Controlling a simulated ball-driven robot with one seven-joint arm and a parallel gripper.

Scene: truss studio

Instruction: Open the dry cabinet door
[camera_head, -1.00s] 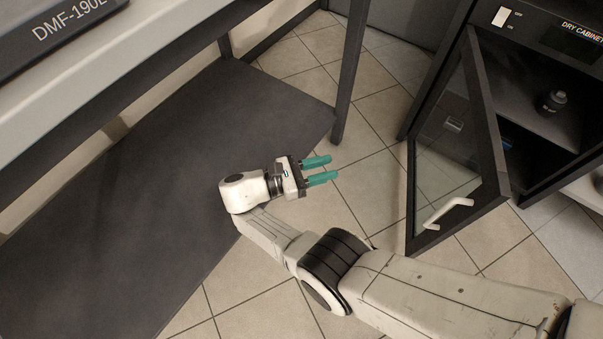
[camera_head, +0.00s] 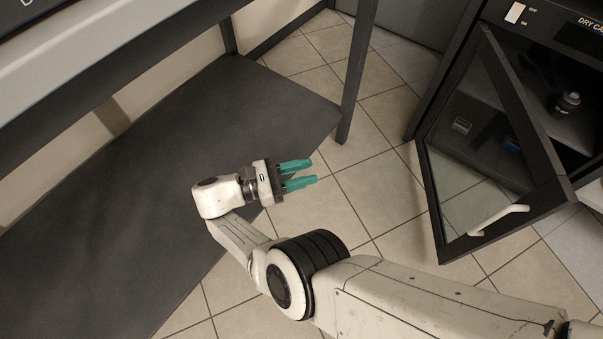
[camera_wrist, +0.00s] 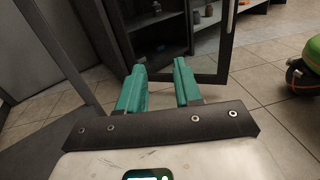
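The dry cabinet (camera_head: 522,60) stands at the right of the head view. Its dark-framed glass door (camera_head: 466,165) hangs ajar, swung out from the body, so the inside shows behind it. A white handle (camera_head: 499,219) is on the door's lower outer part. My gripper (camera_head: 303,174), with teal fingers, is left of the door and apart from it, and nothing is between the fingers. In the wrist view the parted fingers (camera_wrist: 159,84) point toward the cabinet and its door (camera_wrist: 226,50).
A dark bench with a grey lower shelf (camera_head: 130,205) fills the left, and its leg (camera_head: 355,75) stands between shelf and cabinet. A dark bottle (camera_head: 566,102) sits inside the cabinet. Tiled floor (camera_head: 385,150) is clear between gripper and door. A green and orange object (camera_wrist: 307,65) is at far right in the wrist view.

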